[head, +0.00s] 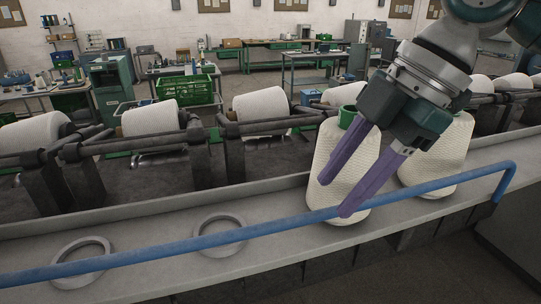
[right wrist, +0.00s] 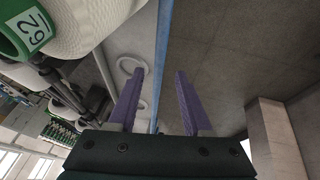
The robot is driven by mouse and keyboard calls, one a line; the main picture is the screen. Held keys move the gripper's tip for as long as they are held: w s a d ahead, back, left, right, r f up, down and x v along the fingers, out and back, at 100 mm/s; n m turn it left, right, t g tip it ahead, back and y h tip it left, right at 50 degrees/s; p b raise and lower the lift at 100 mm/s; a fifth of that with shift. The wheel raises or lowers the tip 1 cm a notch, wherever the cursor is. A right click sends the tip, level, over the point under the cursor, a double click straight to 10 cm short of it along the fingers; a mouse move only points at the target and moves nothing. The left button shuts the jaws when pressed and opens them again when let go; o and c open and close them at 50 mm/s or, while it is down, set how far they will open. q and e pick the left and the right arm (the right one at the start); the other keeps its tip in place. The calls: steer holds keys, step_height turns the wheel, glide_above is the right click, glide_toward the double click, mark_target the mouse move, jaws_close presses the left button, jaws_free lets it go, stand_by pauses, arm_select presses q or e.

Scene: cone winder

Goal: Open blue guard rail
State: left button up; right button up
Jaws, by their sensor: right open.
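The blue guard rail (head: 150,249) runs along the front of the grey trough, from the left edge to a bent end at the right. It looks closed across the front of the cone seats. My right gripper (head: 335,197) has two purple fingers spread apart, with the lower fingertip overlapping the rail in the head view. In the right wrist view the rail (right wrist: 163,40) passes through the gap between the open fingers (right wrist: 161,72). I cannot tell whether either finger touches it. My left gripper is not in view.
A white yarn cone (head: 340,165) stands right behind my right fingers, and another cone (head: 440,155) stands to its right. Two empty ring seats (head: 219,235) lie on the trough at the left. Winder rollers (head: 262,104) line the back.

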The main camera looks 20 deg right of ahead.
mark_target(319, 213)
steer(key=shift+p+x, duration=0.55)
steer(key=shift+x, duration=1.45)
jaws_close()
